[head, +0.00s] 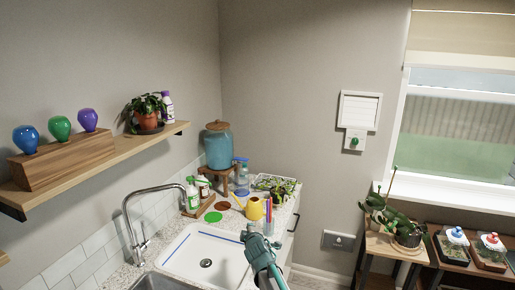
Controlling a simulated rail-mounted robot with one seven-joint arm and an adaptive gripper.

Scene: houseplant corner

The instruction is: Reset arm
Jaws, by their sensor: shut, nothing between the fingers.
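My gripper (250,238) shows in the head view at the lower middle, at the end of my teal-grey arm. It is shut and holds nothing. It is over the right side of the white sink basin (185,255), just in front of the cup of coloured sticks. The height of the fingertips above the basin is hard to judge.
A faucet (127,207) rises left of the basin. A yellow watering can (254,208), coloured sticks (268,209), bottles (192,196) and a blue urn (217,148) crowd the counter behind. A plant table (384,245) stands right. A shelf (115,157) hangs left.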

